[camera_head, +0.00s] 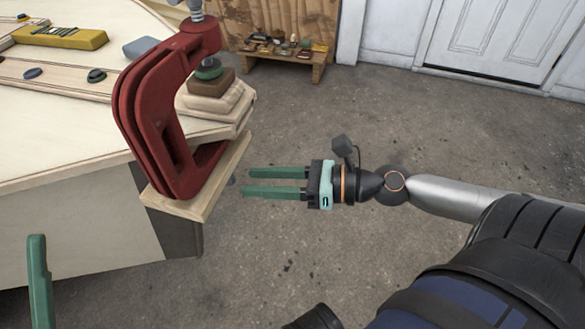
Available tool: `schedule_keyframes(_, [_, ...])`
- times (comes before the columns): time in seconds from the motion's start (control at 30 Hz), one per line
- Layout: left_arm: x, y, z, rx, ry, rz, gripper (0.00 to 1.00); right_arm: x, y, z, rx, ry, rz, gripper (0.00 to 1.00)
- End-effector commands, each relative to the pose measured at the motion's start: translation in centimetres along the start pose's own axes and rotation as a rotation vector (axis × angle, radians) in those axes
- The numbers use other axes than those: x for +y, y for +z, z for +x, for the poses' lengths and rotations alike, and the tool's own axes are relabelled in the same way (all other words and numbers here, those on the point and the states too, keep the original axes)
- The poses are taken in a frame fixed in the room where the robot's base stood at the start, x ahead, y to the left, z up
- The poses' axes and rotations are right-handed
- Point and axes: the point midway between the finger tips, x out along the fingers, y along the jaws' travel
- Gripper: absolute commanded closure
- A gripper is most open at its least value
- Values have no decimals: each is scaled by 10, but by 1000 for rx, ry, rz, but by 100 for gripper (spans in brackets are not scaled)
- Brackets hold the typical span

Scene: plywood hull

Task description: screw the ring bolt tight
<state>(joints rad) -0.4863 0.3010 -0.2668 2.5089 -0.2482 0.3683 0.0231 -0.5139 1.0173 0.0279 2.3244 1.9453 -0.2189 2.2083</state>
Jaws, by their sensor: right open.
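A red C-shaped clamp (160,125) sits upright on the corner of the plywood hull (70,145). A grey metal screw (197,8) comes out of the clamp's top and is cut off by the upper picture edge, so I cannot tell whether it ends in a ring. Below the clamp's upper arm, a dark round pad (208,70) is above a brown block (211,82). My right gripper (247,181) is open and empty, to the right of the clamp and apart from it. One green finger of my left gripper (39,280) shows at the lower left; its other finger is not visible.
Stacked wooden pieces (218,101) lie at the hull corner beside the clamp. A yellow tool (60,37) and dark round pieces lie on the hull top. A low wooden bench (280,60) with small items stands at the back. The concrete floor (330,250) is clear around my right gripper.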

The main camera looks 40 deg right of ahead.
Motion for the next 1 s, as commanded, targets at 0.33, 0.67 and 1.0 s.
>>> schedule_keyframes(0.33, [-3,-5,4,-1,-2,-5,50,-1,1,-36,0,-5,5,55])
schedule_keyframes(0.67, [-6,-8,6,3,-5,-4,50,-1,0,-52,1,-3,-1,55])
schedule_keyframes(1.0, [-6,-7,5,4,-1,-3,50,-1,0,-52,1,-3,-2,55])
